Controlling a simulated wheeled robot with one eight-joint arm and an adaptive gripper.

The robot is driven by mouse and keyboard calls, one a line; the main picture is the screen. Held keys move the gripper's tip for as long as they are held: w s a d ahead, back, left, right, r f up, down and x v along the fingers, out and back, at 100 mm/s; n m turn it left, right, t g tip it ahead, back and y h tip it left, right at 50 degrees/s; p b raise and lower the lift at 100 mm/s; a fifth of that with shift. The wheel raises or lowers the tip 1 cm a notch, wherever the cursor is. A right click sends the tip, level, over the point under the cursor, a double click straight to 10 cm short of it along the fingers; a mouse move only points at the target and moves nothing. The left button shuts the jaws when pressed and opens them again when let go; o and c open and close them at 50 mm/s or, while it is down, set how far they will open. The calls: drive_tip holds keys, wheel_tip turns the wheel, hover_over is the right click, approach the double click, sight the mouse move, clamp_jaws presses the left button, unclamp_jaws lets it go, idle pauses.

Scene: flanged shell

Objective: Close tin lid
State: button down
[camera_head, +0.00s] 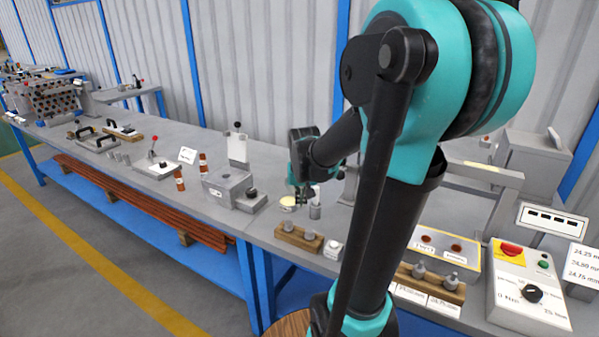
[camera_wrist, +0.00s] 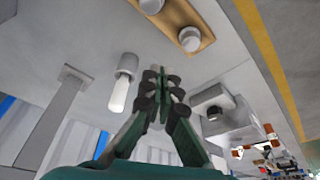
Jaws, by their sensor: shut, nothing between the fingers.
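A grey cylinder (camera_head: 315,211) stands close to the right of my gripper; it also shows in the wrist view (camera_wrist: 127,64). A wooden block with grey knobs (camera_head: 298,239) is in front. A grey box fixture (camera_head: 226,187) is to the left. A control box (camera_head: 527,290) is far right.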

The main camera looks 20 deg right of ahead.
drive_tip(key=w+d+r+m+g+h, duration=0.15)
drive_tip(key=w+d+r, duration=0.25)
drive_tip(key=w, duration=0.8)
drive_tip(key=w+d+r+m, duration=0.3)
drive_tip(key=w+d+r, duration=0.1)
drive_tip(key=w, duration=0.8)
drive_tip(key=w+a+x, duration=0.1)
drive_tip(key=x, duration=1)
drive_tip(key=shift+m, duration=0.25)
drive_tip(key=shift+s+a+r, duration=0.25)
drive_tip(key=shift+s+a, duration=0.3)
drive_tip(key=shift+s, duration=0.3)
drive_tip(key=shift+s+a+r, duration=0.2)
drive_tip(key=shift+s+a, duration=0.4)
drive_tip(key=shift+s, duration=0.25)
drive_tip(key=shift+a+t, duration=0.1)
drive_tip(key=shift+t, duration=0.15)
